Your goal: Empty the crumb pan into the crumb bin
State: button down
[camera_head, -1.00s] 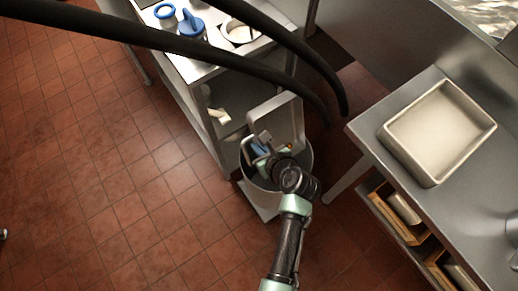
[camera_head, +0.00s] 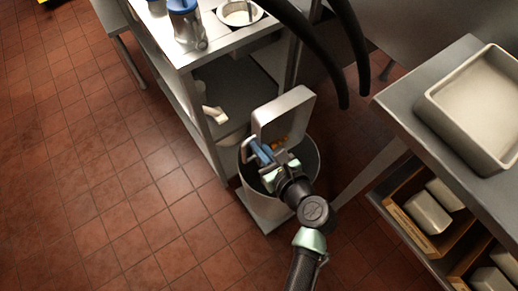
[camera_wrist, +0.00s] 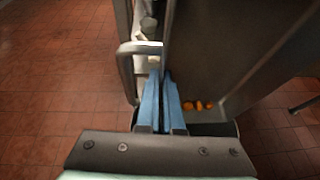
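The crumb pan (camera_head: 297,98) is a grey metal pan tipped steeply, almost on edge, over the crumb bin. In the wrist view its broad face (camera_wrist: 235,45) fills the upper right. A looped grey handle (camera_wrist: 127,62) shows to the left of the fingers. My gripper (camera_head: 262,155) has its blue fingers (camera_wrist: 163,103) close together around a thin grey part of the pan.
A metal shelf cart (camera_head: 190,62) with blue-topped containers (camera_head: 186,20) stands behind and left of the bin. A steel table (camera_head: 408,98) with a large pale tray (camera_head: 432,112) is at the right. Dark hoses hang across the top. Tiled floor at left is clear.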

jog(key=shift+f+t+y+b, duration=0.45)
jog(key=shift+t+b, duration=0.35)
jog(key=shift+b, duration=1.25)
jog(key=t+y+b, duration=0.1)
jog(key=b, duration=0.4)
jog(key=shift+f+t, duration=0.1)
jog(key=shift+t, duration=0.3)
jog(key=shift+r+t+y+b, duration=0.3)
jog(key=shift+t+b, duration=0.2)
jog(key=shift+b, duration=0.55)
jog(key=shift+s+f, duration=0.1)
